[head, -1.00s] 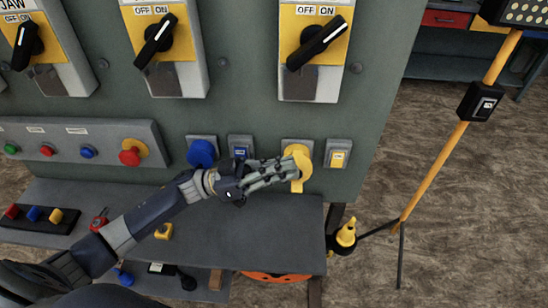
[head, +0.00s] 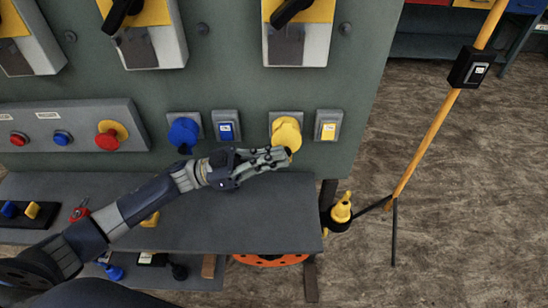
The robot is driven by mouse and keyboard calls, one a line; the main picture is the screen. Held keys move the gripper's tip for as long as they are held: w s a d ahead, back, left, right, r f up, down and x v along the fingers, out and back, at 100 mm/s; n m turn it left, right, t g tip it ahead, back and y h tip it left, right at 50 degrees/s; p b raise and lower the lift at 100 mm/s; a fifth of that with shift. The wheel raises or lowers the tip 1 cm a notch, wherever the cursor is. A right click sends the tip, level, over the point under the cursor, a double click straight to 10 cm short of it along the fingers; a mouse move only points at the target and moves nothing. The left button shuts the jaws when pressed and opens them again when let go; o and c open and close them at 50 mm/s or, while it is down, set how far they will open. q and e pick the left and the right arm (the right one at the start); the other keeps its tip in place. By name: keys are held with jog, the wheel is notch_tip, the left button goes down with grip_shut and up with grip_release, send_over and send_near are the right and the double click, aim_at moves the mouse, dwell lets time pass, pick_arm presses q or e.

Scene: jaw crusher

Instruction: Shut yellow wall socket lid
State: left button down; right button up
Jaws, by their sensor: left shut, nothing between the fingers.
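The yellow wall socket (head: 287,131) is on the grey-green panel, to the right of the blue socket and blue switch. Its round yellow lid faces me and appears to lie over the socket front. My left gripper (head: 287,156) is shut and empty, with its fingertips at the lower edge of the yellow lid. The fingers hide part of that lower edge, so I cannot tell whether they touch it or whether the lid is fully flat. My right gripper is not in view.
A blue socket (head: 184,132), a blue switch (head: 226,127) and a yellow switch (head: 328,125) flank the yellow socket. A grey shelf (head: 235,208) juts out below. A yellow plug (head: 341,210) hangs at the right near a yellow stand pole (head: 432,135).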

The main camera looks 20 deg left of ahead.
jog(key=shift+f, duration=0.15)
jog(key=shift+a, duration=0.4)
